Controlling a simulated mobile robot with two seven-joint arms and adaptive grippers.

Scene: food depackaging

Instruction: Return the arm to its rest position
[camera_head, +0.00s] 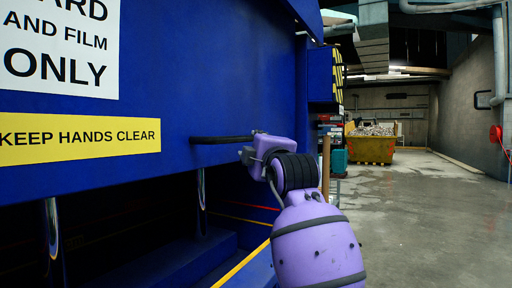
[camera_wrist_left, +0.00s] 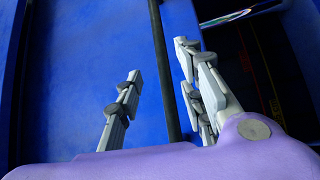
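My left arm is purple and reaches up from the lower right of the head view. My left gripper (camera_head: 246,154) is at the blue machine's front, by the end of a dark bar (camera_head: 222,139). In the left wrist view the gripper (camera_wrist_left: 158,68) has its grey fingers spread apart, with nothing held between them. The dark bar (camera_wrist_left: 162,45) runs through the gap between the fingers as seen there, nearer the right finger. I cannot tell whether a finger touches it. My right gripper is in neither view.
The blue machine (camera_head: 225,75) fills the left, with a white sign (camera_head: 60,45) and a yellow sign (camera_head: 80,140). Below is a dark opening with shiny metal rods (camera_head: 201,200). Open concrete floor (camera_head: 430,220) lies right. A filled yellow skip (camera_head: 370,149) stands further back.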

